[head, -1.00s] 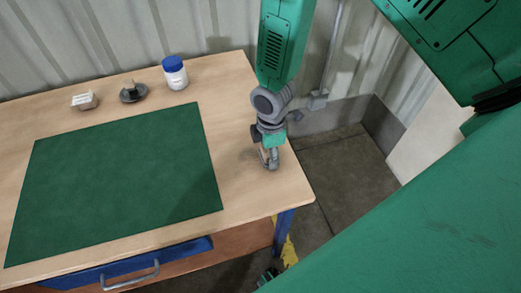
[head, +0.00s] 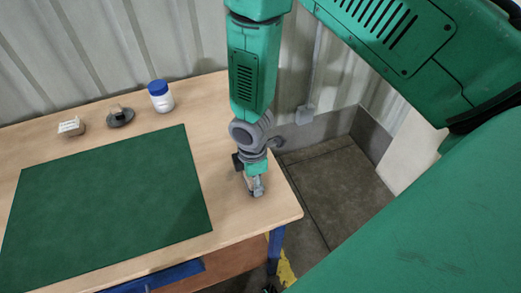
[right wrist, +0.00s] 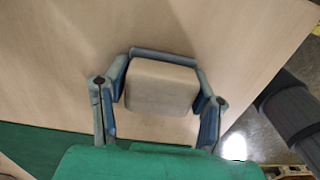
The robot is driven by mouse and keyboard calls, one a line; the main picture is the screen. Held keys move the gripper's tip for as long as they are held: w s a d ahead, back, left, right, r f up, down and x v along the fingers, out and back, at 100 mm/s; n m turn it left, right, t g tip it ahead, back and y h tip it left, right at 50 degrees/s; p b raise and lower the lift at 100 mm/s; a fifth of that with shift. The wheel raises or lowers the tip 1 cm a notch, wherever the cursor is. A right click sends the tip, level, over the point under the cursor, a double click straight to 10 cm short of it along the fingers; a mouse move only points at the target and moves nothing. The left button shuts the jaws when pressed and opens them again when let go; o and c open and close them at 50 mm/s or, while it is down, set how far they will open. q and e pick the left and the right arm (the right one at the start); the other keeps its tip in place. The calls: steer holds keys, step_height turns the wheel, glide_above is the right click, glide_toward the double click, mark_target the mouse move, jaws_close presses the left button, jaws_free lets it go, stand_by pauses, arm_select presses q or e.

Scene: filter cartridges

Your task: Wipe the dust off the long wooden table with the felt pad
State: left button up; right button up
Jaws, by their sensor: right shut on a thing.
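The long wooden table (head: 243,217) has a pale top and fills the left of the head view. My right gripper (head: 256,188) is low over its bare right end, beside the green mat. In the right wrist view, my right gripper (right wrist: 162,88) is shut on a beige block with rounded corners, the felt pad (right wrist: 160,88). The pad's underside is hidden, and I cannot tell whether it touches the wood. Dust cannot be made out clearly; darker patches near the pad look like shadow. My left gripper is not in view.
A green mat (head: 105,200) covers much of the tabletop. Along the back stand a small pale box (head: 71,127), a dark round dish (head: 120,118) and a white jar with a blue lid (head: 161,97). A corrugated wall is behind. The table ends just right of my gripper.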

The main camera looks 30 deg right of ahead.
mark_target(218, 195)
steer(key=shift+w+a+f, duration=0.1)
steer(key=shift+w+a, duration=0.05)
steer(key=shift+a, duration=0.8)
steer(key=shift+w+a+f, duration=0.1)
steer(key=shift+w+a, duration=0.05)
steer(key=shift+a, duration=0.8)
steer(key=shift+w+a+r, duration=0.1)
steer(key=shift+w+a, duration=0.1)
steer(key=shift+a, duration=0.45)
steer(key=shift+w+a+r, duration=0.1)
steer(key=shift+w+a, duration=0.15)
steer(key=shift+a, duration=0.4)
steer(key=shift+w+a, duration=0.2)
steer(key=shift+a, duration=0.45)
steer(key=shift+w+a+r, duration=0.1)
steer(key=shift+w+a, duration=0.05)
steer(key=shift+a, duration=0.45)
steer(key=shift+w+a, duration=0.15)
steer(key=shift+a, duration=0.4)
arm_select(q)
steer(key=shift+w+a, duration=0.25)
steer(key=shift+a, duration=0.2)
steer(key=shift+p, duration=0.3)
arm_select(e)
steer(key=shift+d, duration=0.15)
